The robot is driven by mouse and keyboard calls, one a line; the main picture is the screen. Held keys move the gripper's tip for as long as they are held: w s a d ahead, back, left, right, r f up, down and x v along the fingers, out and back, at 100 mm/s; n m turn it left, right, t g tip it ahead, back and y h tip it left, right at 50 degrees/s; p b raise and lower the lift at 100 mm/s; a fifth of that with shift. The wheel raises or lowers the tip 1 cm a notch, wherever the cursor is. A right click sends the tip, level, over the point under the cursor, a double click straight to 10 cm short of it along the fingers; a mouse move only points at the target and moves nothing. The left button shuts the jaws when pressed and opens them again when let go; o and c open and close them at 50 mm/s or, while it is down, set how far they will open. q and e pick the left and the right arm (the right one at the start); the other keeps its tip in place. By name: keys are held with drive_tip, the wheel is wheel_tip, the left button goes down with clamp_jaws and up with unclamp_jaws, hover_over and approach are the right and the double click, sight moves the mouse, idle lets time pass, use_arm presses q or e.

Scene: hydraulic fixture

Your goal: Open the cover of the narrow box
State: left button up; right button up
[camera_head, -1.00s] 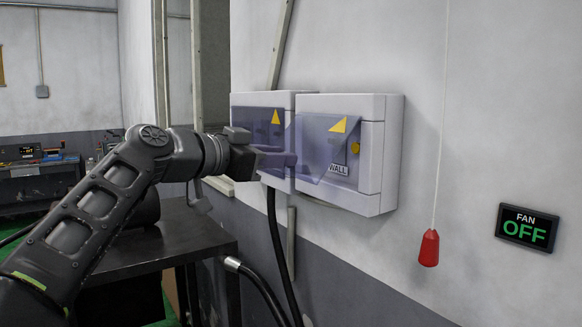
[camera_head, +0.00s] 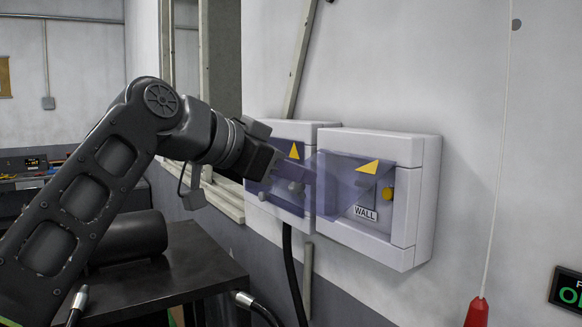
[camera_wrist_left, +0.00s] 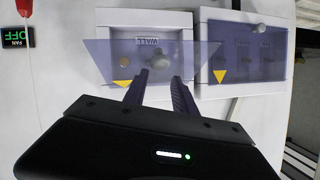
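The box labelled WALL (camera_head: 372,243) is on the wall, right of a similar box (camera_head: 325,128). I take it as the narrow one; their widths look close. Its clear bluish cover (camera_head: 340,170), with a yellow triangle, is tilted outward from its top edge, partly raised. It also shows in the left wrist view (camera_wrist_left: 108,55). My left gripper (camera_wrist_left: 160,76) is in front of this box, fingers apart, nothing seen between them. In the head view the fingers show tinted through the cover; contact cannot be told. My right gripper is out of view.
The other box has a clear cover (camera_wrist_left: 250,65) over several knobs, lying flat. A red pull handle (camera_head: 476,313) hangs on a cord to the right, near a fan sign (camera_head: 568,291). A dark table (camera_head: 150,285) stands below my left arm.

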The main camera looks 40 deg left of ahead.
use_arm(q)
drive_tip(key=shift+o, duration=0.8)
drive_tip(key=shift+a, duration=0.1)
drive_tip(key=shift+o, duration=0.5)
drive_tip(key=shift+d, duration=0.2)
drive_tip(key=shift+a, duration=0.1)
drive_tip(key=v, duration=0.7)
drive_tip(key=shift+s+r+b, duration=0.2)
drive_tip(key=shift+s+b, duration=0.2)
